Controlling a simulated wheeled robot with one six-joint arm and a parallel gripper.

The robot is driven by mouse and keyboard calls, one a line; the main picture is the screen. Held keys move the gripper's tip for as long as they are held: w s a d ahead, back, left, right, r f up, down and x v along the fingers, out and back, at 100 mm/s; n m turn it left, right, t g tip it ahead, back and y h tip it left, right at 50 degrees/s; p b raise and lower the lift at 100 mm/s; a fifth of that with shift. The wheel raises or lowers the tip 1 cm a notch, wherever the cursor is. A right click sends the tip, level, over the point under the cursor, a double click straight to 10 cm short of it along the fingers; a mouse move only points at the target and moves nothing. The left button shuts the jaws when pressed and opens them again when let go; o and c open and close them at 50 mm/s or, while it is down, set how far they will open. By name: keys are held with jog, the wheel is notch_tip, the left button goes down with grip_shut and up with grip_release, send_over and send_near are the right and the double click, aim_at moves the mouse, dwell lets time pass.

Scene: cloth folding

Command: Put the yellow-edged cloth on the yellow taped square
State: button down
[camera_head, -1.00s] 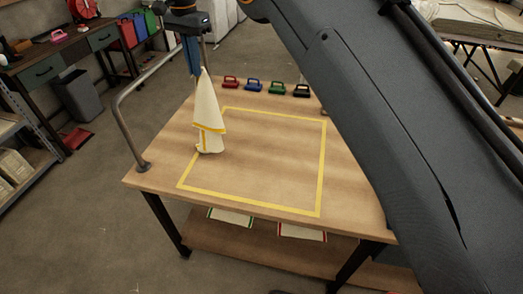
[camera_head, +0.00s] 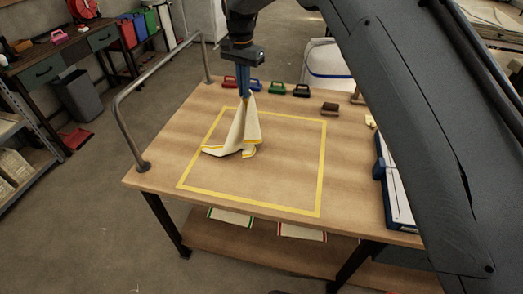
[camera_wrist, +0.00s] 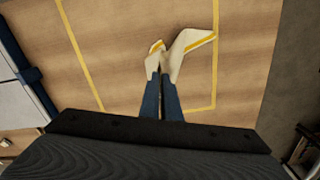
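The cream cloth with yellow edges (camera_head: 238,130) hangs bunched from my gripper (camera_head: 246,94). My gripper is shut on its upper part, and the lower end rests on the table, trailing to the left. The cloth lies inside the left part of the yellow taped square (camera_head: 322,165), its left tip close to the left tape line. In the wrist view the cloth (camera_wrist: 185,50) fans out beyond the fingertips (camera_wrist: 163,78), near one tape line. Much of the cloth is hidden in its folds.
Red, blue, green, black and brown handled blocks (camera_head: 276,88) stand along the table's back edge. A metal rail (camera_head: 135,105) borders the left side. A blue-and-white flat object (camera_head: 393,185) lies at the right. The right part of the square is clear.

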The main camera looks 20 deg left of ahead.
jog(key=w+d+f, duration=0.4)
jog(key=d+f, duration=0.3)
jog(key=f, duration=0.1)
jog(key=w+d+f, duration=0.5)
jog(key=d+f, duration=0.3)
jog(key=w+d+f, duration=0.5)
jog(key=d+f, duration=0.2)
jog(key=f, duration=0.1)
jog(key=shift+w+d+f, duration=0.1)
jog(key=shift+d+f, duration=0.2)
jog(key=shift+f, duration=0.05)
jog(key=c, duration=1.6)
grip_release()
jog(key=shift+o, duration=0.2)
